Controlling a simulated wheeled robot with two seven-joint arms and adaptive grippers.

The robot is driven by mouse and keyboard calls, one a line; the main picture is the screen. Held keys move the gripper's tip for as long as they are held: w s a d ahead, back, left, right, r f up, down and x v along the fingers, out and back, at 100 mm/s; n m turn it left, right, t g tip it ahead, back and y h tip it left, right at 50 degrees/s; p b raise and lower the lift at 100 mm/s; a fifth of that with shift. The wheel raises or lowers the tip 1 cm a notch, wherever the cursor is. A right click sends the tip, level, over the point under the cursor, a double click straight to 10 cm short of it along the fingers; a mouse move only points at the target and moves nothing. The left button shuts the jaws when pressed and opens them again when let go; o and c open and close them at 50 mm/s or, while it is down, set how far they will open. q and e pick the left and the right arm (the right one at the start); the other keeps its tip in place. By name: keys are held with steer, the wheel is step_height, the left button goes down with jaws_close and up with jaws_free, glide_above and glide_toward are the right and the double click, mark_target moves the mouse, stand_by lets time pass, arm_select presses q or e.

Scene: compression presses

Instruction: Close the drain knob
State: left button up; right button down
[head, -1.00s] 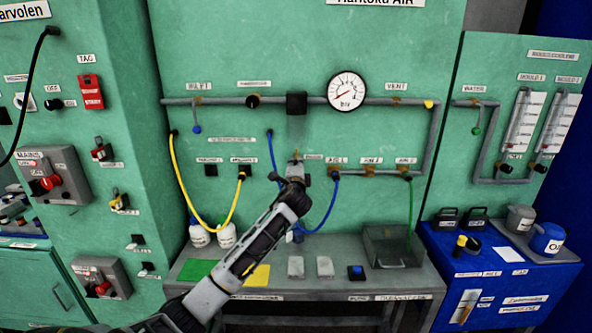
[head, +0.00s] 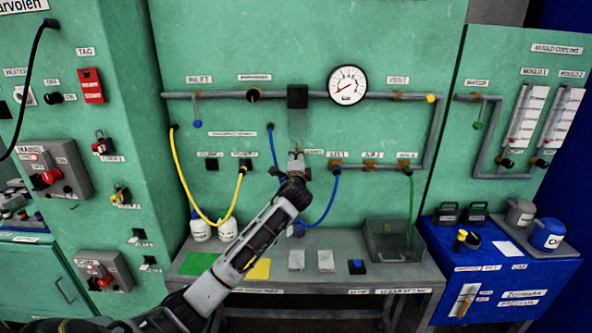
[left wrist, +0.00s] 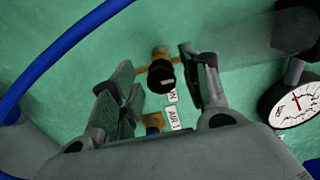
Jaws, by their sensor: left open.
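The drain knob (left wrist: 161,77) is a black round knob on a brass fitting on the green panel. In the left wrist view it shows between the spread fingers of my left gripper (left wrist: 157,66), with room on each side; I cannot tell how far beyond the fingertips it is. A partly hidden label ending in "N" (left wrist: 171,96) is beside it. In the head view my left gripper (head: 296,160) is open and empty in front of the panel, below the black block on the pipe, and hides most of the knob. My right gripper is out of view.
A round pressure gauge (head: 347,85) sits on the grey pipe above right. A blue hose (head: 331,200) loops close to my left gripper, and a yellow hose (head: 179,175) hangs to its left. The grey bench (head: 340,281) holds pads and a bin below.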

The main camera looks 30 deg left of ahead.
arm_select(q)
steer(key=v, duration=1.2)
stand_by(0.3)
steer(key=shift+a, duration=0.1)
stand_by(0.4)
